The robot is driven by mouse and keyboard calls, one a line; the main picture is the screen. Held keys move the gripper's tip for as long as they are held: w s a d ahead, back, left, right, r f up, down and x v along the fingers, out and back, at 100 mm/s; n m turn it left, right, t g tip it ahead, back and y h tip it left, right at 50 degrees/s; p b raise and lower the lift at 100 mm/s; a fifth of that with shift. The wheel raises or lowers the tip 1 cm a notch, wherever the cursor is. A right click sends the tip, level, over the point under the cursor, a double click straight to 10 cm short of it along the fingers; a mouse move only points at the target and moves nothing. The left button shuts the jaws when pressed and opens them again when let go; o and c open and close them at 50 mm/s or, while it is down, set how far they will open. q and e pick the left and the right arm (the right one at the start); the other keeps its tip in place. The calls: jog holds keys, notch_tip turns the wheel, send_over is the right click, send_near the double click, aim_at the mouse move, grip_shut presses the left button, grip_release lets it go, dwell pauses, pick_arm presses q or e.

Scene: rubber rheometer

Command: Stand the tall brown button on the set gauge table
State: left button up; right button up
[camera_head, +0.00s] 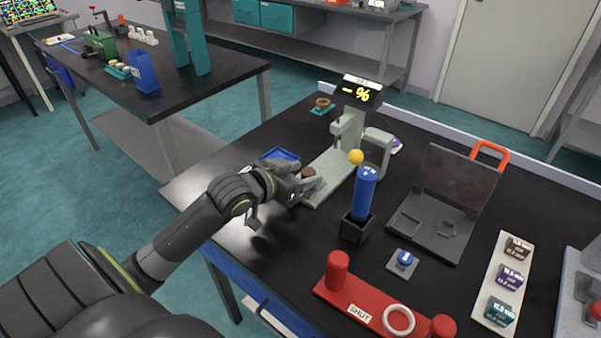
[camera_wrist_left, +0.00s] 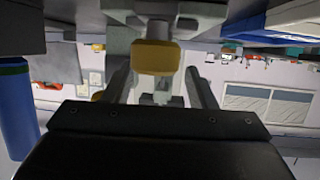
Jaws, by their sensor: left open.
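The brown button (camera_head: 308,172) shows as a small brown disc top at the tip of my left gripper, near the front end of the pale green gauge base (camera_head: 338,170). In the left wrist view the button (camera_wrist_left: 155,57) looks ochre, centred ahead of the finger pads, with the grey-green gauge surface against it; that view is upside down. The button looks upright on the gauge. My left gripper (camera_head: 301,184) is open, its fingers on either side of the line to the button; whether they reach around it is unclear. My right gripper is out of view.
A red stand (camera_head: 355,297), a blue-topped button (camera_head: 404,259) and an open dark case (camera_head: 440,210) occupy the right.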

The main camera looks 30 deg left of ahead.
pick_arm(q)
jog(key=shift+r, duration=0.2)
jog(key=p+v, duration=0.3)
jog(key=v, duration=0.9)
jog(key=shift+a+f, duration=0.1)
dwell(0.3)
